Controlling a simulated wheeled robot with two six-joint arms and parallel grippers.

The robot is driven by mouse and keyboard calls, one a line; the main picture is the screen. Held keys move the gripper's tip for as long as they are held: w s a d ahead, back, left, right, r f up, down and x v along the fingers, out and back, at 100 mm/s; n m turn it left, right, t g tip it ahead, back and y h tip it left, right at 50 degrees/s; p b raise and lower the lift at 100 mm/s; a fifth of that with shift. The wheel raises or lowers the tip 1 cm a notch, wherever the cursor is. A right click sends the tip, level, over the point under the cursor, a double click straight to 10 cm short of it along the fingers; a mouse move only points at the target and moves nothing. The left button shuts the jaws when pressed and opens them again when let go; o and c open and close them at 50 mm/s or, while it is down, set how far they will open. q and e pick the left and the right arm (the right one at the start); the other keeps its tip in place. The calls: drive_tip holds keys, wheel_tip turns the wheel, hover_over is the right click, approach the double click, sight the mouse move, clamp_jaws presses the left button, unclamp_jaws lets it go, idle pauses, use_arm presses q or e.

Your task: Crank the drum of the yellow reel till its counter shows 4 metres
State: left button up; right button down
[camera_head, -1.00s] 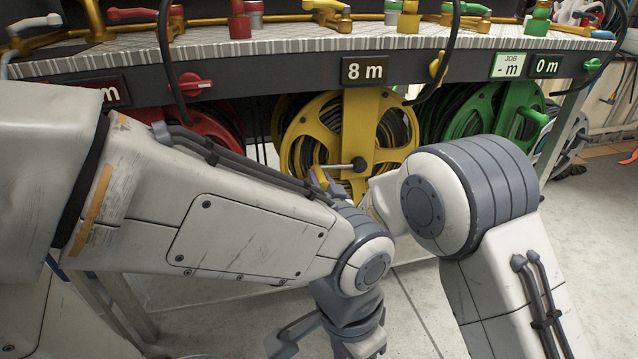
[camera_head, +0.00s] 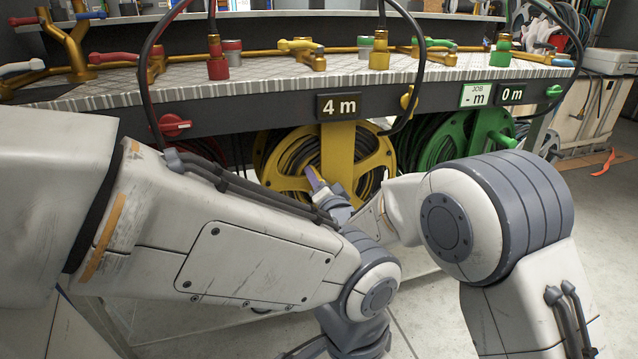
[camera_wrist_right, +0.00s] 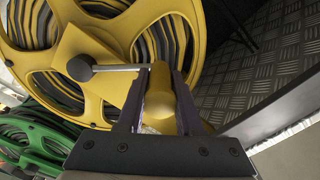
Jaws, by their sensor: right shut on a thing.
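The yellow reel (camera_head: 372,152) hangs under the bench, its drum wound with dark hose. Its counter (camera_head: 339,106) reads 4 m. My right gripper (camera_head: 318,182) is at the front of this drum, partly hidden by my arms. In the right wrist view, my right gripper (camera_wrist_right: 160,95) is shut on the yellow crank handle (camera_wrist_right: 158,112), with one finger on each side. A metal crank arm (camera_wrist_right: 120,68) joins the handle to the hub of the yellow reel (camera_wrist_right: 112,22). My left arm crosses the head view; its gripper fingers do not show.
A green reel (camera_head: 441,142) stands to the right, with a counter (camera_head: 511,94) reading 0 m and a job sign (camera_head: 476,95) reading "- m". A red knob (camera_head: 174,125) is on the left. Valves and black hoses line the bench top (camera_head: 270,78).

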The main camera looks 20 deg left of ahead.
drive_tip(key=shift+w+d+r, duration=0.1)
drive_tip(key=shift+r, duration=0.3)
drive_tip(key=c, duration=0.6)
unclamp_jaws()
drive_tip(key=shift+f, duration=0.1)
drive_tip(key=shift+d, duration=0.1)
drive_tip(key=p+v, duration=0.2)
drive_tip(key=v, duration=0.8)
drive_tip(key=shift+d, duration=0.15)
